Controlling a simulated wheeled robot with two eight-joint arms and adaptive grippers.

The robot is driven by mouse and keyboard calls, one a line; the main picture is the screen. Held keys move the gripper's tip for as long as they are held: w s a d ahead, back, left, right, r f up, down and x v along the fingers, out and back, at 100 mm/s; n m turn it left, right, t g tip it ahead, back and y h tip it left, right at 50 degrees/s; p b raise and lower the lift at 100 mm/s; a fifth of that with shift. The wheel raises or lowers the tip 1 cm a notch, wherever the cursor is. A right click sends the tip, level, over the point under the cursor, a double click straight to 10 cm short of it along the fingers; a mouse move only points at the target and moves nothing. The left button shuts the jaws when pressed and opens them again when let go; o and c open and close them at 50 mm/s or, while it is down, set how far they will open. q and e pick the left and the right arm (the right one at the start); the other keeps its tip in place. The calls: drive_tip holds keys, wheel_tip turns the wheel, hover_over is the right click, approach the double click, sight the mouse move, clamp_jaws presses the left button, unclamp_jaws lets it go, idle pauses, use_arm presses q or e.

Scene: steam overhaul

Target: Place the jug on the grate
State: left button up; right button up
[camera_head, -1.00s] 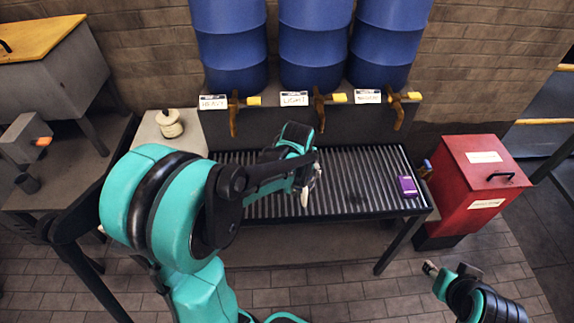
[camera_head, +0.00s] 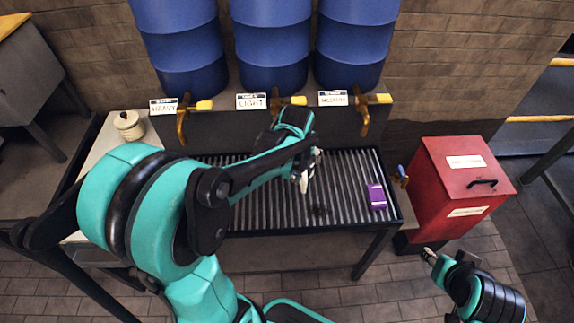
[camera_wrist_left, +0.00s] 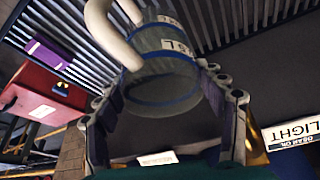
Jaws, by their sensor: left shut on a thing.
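My left gripper (camera_head: 308,160) is over the middle of the dark slatted grate (camera_head: 350,185), below the LIGHT barrel. It is shut on the jug; its fingers (camera_wrist_left: 165,100) lie on both sides of the jug. The jug (camera_wrist_left: 160,68) is clear greyish with blue bands, a label and a thick pale handle (camera_wrist_left: 112,32). In the head view the gripper hides most of the jug, and only a pale bit, likely the handle (camera_head: 304,183), shows. I cannot tell whether the jug touches the grate. My right gripper (camera_head: 430,256) is at the lower right, away from the grate; its jaws are unclear.
A purple box (camera_head: 376,196) lies on the grate's right end. Blue barrels (camera_head: 268,50) with brass taps (camera_head: 275,108) stand behind. A red cabinet (camera_head: 462,185) is at the right. A cream pot (camera_head: 129,125) stands left. The grate's front right is free.

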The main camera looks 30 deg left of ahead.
use_arm(q)
drive_tip(key=w+a+f+b, duration=0.1)
drive_tip(key=a+f+b, duration=0.4)
drive_tip(key=a+f, duration=0.4)
drive_tip(key=shift+w+f, duration=0.25)
drive_tip(key=shift+w, duration=0.05)
drive_tip(key=shift+a+f, duration=0.1)
drive_tip(key=o, duration=1.7)
